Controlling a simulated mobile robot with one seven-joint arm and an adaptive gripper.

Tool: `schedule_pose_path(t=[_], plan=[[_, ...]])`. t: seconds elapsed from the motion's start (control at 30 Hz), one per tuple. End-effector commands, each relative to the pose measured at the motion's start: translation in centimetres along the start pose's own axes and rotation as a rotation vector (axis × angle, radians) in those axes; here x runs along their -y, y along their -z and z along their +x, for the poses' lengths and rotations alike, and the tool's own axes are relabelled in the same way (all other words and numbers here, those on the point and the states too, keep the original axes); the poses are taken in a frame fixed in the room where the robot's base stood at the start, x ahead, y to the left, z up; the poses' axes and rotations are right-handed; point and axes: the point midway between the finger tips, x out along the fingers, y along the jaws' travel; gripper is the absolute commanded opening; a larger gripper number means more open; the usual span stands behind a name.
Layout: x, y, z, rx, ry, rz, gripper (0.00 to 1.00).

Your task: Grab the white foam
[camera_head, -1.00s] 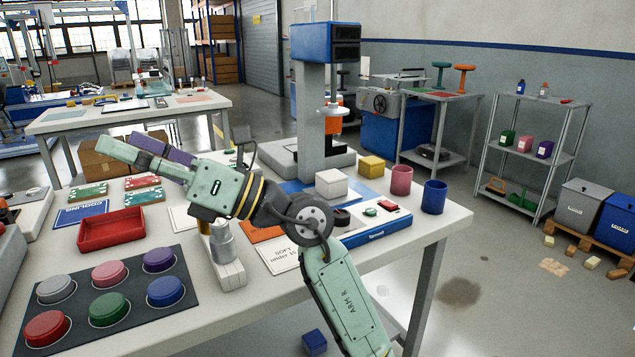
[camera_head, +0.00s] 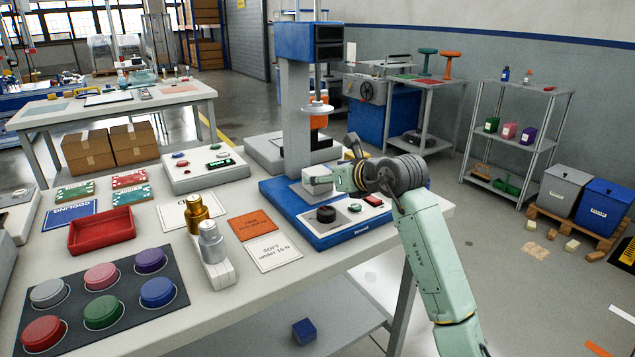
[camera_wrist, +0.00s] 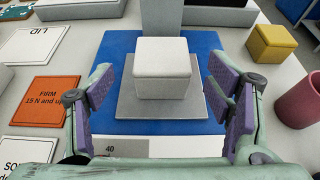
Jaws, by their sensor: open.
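The white foam (camera_wrist: 162,70) is a pale block on a grey plate (camera_wrist: 130,105) of the blue-based press, in the wrist view. My gripper (camera_wrist: 160,88) is open, with one purple-padded finger to each side of the block. Gaps show between both fingers and the foam, and no contact is visible. In the head view my gripper (camera_head: 345,179) reaches over the blue base from the right.
The press column (camera_head: 296,110) stands just behind the foam. A yellow block (camera_wrist: 271,43) and a pink cup (camera_wrist: 300,100) are to the right in the wrist view. An orange FIRM card (camera_wrist: 40,100) lies to the left. A red tray (camera_head: 100,232) is farther left.

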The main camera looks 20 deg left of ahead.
Motion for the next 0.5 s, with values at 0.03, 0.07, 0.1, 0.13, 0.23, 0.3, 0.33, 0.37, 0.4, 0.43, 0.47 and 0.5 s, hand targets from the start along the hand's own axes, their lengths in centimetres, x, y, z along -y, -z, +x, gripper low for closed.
schedule_pose_path(t=[0.03,0.07,0.1,0.13,0.23,0.3,0.33,0.37,0.4,0.43,0.47,0.5], plan=[[-0.1,-0.2,0.5,0.0,-0.002,0.001,0.73],[0.0,-0.3,0.8,-0.001,-0.003,0.001,0.73],[0.0,-0.4,1.3,-0.001,-0.003,0.002,0.73],[0.0,-0.5,1.8,-0.002,-0.003,0.002,0.73],[0.1,-0.7,3.3,-0.002,-0.005,0.002,0.73],[0.2,-0.5,4.3,0.0,-0.002,0.002,0.73],[0.2,-0.5,4.6,0.001,-0.003,0.001,0.73],[0.2,-0.5,4.8,0.001,-0.003,0.001,0.73],[0.2,-0.4,5.1,0.0,-0.002,0.0,0.73],[0.2,-0.4,5.2,0.0,-0.002,0.0,0.73],[0.2,-0.4,5.2,0.0,-0.002,0.0,0.73],[0.2,-0.3,5.3,0.001,-0.001,0.0,0.73]])
